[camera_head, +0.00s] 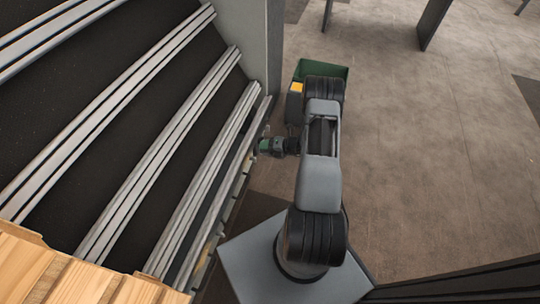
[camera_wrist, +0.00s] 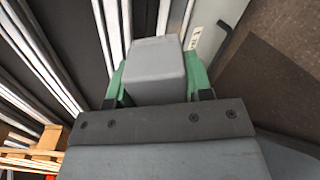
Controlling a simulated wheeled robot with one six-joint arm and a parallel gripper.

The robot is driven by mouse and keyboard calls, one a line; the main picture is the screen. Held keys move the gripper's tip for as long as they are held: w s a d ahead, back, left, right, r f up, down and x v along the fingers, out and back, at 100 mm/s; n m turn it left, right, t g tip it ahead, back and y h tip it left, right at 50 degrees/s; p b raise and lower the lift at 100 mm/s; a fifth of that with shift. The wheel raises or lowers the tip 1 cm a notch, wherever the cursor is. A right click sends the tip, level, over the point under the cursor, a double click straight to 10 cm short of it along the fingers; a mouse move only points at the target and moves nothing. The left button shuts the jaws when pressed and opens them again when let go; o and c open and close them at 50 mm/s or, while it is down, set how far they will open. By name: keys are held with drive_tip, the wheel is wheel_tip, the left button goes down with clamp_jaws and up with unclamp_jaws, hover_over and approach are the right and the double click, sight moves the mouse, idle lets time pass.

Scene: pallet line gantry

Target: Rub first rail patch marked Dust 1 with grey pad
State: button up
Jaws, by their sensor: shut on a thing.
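In the wrist view my gripper (camera_wrist: 155,88) has green fingers shut on the grey pad (camera_wrist: 156,68), a pale block held between them. In the head view my gripper (camera_head: 266,147) points left beside the edge of the rail frame; the pad is hard to make out there. In the wrist view, a pale plate (camera_wrist: 207,32) with a small dark mark lies just beyond the pad to the right. The mark is too small to read. I cannot make out a patch that reads Dust 1. Whether the pad touches a rail, I cannot tell.
Several metal rails (camera_head: 165,148) run diagonally over a dark bed on the left. A wooden pallet (camera_head: 75,278) is at the lower left. A green bin (camera_head: 335,70) stands behind my arm, with a yellow item (camera_head: 296,87) near it. The floor (camera_head: 440,150) on the right is open.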

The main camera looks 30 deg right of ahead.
sight(243, 167)
drive_tip(key=shift+s+d+f+m, duration=0.1)
drive_tip(key=shift+s+f+m, duration=0.05)
drive_tip(key=shift+f, duration=0.4)
drive_tip(key=shift+s+d+f+m, duration=0.1)
drive_tip(key=shift+s+f+m, duration=0.05)
drive_tip(key=shift+f, duration=0.35)
drive_tip(key=shift+w+a+f+b, duration=0.2)
drive_tip(key=shift+a+f+b, duration=0.05)
drive_tip(key=shift+f+b, duration=0.25)
drive_tip(key=shift+b+x, duration=1.1)
drive_tip(key=shift+x, duration=1.4)
drive_tip(key=shift+r+b+x, duration=0.2)
drive_tip(key=shift+b+x, duration=0.45)
drive_tip(key=shift+x, duration=0.5)
drive_tip(key=shift+a+r, duration=0.1)
drive_tip(key=shift+s+a+p, duration=0.5)
drive_tip(key=shift+s+a, duration=0.2)
drive_tip(key=shift+s+a+p, duration=0.7)
drive_tip(key=shift+s+a, duration=1.2)
drive_tip(key=shift+a, duration=0.3)
drive_tip(key=shift+s, duration=0.1)
